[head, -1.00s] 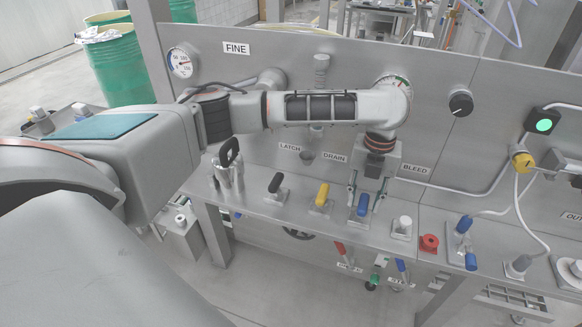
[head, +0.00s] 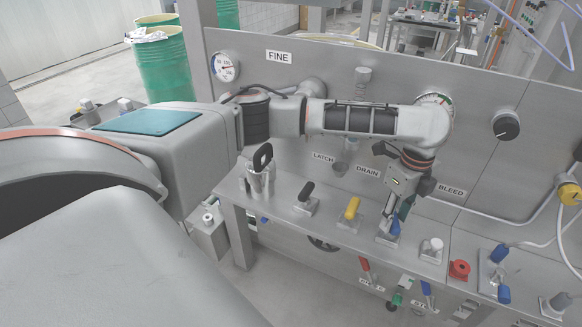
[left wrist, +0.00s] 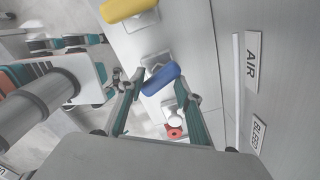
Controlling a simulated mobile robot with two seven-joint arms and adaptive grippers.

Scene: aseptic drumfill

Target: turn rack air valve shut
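A lever with a blue handle (head: 394,228) stands on the steel bench shelf, between the yellow-handled lever and a white knob. It also shows in the left wrist view (left wrist: 161,78), close to the AIR label (left wrist: 253,60). My left gripper (head: 397,212) points down over this lever. In the left wrist view its two fingers (left wrist: 160,88) are spread apart, one near each end of the blue handle, which lies slantwise between them. I cannot tell whether a finger touches it. The head view partly hides the handle behind the fingers.
The yellow-handled lever (head: 349,211) and black-handled lever (head: 304,194) stand left of the blue one. The white knob (head: 431,248) and a red knob (head: 459,269) are to its right. The upright panel with gauges (head: 300,120) rises close behind my arm.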

